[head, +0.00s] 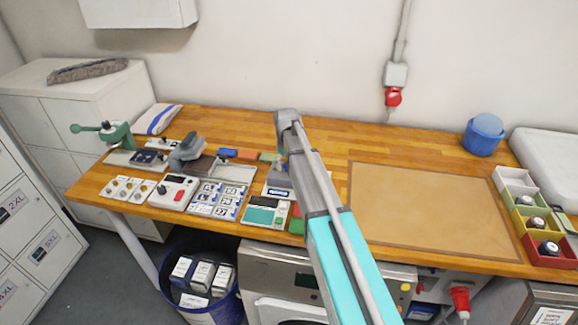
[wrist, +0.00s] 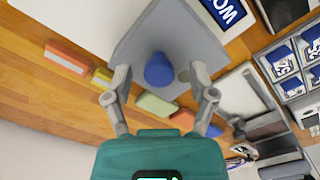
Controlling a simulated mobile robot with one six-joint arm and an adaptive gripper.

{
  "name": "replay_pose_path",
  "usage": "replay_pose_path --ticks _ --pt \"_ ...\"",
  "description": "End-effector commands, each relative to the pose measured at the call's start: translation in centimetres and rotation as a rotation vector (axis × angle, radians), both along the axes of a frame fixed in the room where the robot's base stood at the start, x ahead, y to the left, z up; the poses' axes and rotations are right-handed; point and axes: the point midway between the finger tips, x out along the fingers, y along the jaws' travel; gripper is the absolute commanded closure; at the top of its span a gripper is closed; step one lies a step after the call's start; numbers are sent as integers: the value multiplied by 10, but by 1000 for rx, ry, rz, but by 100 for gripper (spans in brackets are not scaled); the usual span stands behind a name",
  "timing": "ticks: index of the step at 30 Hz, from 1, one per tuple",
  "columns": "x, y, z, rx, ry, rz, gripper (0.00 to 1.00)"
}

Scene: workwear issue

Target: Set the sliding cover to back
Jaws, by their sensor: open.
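A flat grey panel with a round blue knob (wrist: 159,70) shows in the wrist view; it looks like the sliding cover (wrist: 140,48), though I cannot be sure. My gripper (wrist: 158,72) is open, with one finger on each side of the knob in the picture. I cannot tell whether the fingers touch it or how high they are. In the head view the grey unit (head: 279,178) is partly hidden behind my arm, and my gripper is mostly hidden there too.
Coloured blocks, one a green block (wrist: 157,104), lie close by the panel. A shallow tray (head: 234,171), label cards (head: 217,198) and a green-topped device (head: 264,212) crowd the left. A brown mat (head: 425,205) on the right is bare. Bins (head: 516,178) stand at the far right.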

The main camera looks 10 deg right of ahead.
Motion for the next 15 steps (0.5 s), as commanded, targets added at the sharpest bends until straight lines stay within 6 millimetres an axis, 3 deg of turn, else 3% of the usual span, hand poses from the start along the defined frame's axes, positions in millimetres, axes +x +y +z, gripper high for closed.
replay_pose_path --ticks 8,15 --pt "0 0 0 0 0 0 27" --pt "0 0 0 0 0 0 68"
